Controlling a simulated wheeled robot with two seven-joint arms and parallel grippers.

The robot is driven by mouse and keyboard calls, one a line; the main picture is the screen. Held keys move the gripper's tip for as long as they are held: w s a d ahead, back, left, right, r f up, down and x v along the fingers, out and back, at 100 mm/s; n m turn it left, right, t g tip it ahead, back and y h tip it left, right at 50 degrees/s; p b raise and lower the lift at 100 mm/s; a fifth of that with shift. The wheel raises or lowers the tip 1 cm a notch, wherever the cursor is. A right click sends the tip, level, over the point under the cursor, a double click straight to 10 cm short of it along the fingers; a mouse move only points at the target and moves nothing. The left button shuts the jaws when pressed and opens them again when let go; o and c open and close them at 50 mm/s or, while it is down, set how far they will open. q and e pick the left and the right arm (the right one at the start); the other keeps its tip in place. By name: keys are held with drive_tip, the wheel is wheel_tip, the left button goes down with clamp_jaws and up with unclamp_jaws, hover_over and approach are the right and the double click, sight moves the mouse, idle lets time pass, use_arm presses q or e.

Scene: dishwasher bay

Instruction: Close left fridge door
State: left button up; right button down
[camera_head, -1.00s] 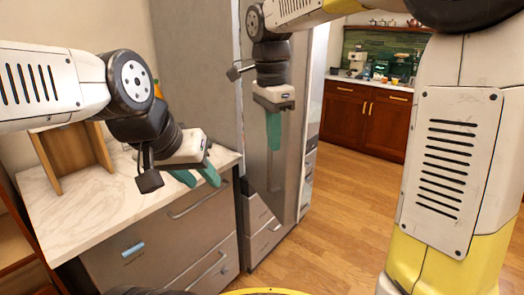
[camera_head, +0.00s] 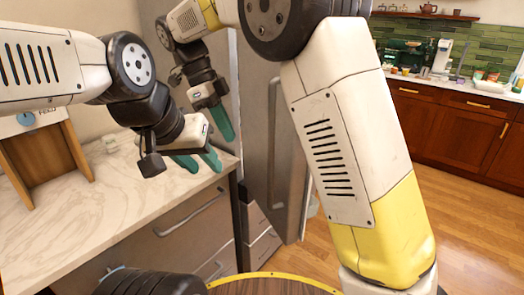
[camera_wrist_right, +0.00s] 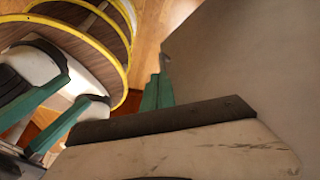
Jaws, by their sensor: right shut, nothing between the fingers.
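The grey left fridge door (camera_head: 256,110) stands beyond the counter in the head view, with a long vertical handle (camera_head: 278,165). Drawers show below and behind its lower edge, so it looks ajar; how far is unclear. My right gripper (camera_head: 223,122) is shut and empty, pointing down at the left side of the door. In the right wrist view its green fingers (camera_wrist_right: 158,92) are beside a large grey panel (camera_wrist_right: 245,70); contact cannot be told. My left gripper (camera_head: 198,161) is open and empty above the counter, lower than the right one.
A marble counter (camera_head: 110,205) with grey drawers fills the left, with a wooden holder (camera_head: 45,155) on it. Lower fridge drawers (camera_head: 258,222) show under the door. My right arm blocks much of the centre. Wooden floor (camera_head: 465,235) is free on the right; red-brown cabinets (camera_head: 450,125) stand behind.

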drive_tip(key=d+f, duration=0.7)
drive_tip(key=f, duration=0.2)
drive_tip(key=shift+s+d, duration=0.35)
drive_tip(key=shift+f, duration=0.1)
